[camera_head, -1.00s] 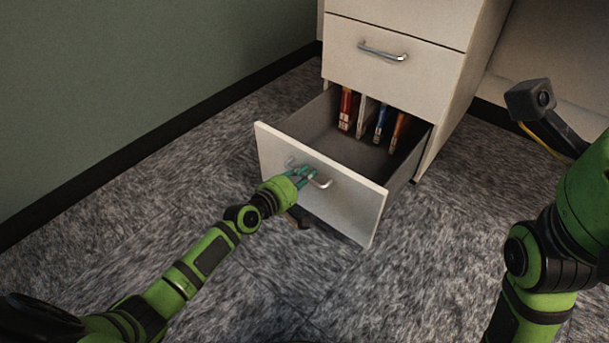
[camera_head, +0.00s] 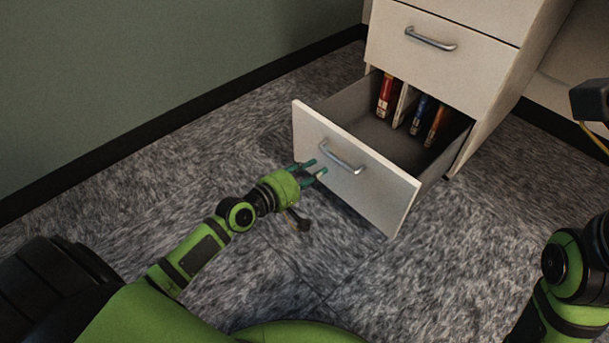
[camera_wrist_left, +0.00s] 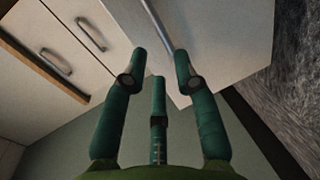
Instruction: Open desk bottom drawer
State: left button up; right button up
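The desk's bottom drawer (camera_head: 375,192) is pulled well out of the cabinet, its white front facing me and its grey interior showing. Its metal handle (camera_head: 343,158) is on the front. My left gripper (camera_head: 316,170) is just left of the handle in the head view, with its green fingers spread and nothing between them. In the left wrist view the fingers (camera_wrist_left: 160,72) are apart, and the handle bar (camera_wrist_left: 160,30) lies beyond their tips.
Several books (camera_head: 388,97) stand at the back of the drawer. A closed drawer (camera_head: 450,62) with its own handle is above. A green wall (camera_head: 150,70) runs along the left. Carpet (camera_head: 330,262) in front of the drawer is free.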

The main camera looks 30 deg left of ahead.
pick_arm(q)
jog(key=shift+v, duration=1.4)
jog(key=shift+r, duration=0.1)
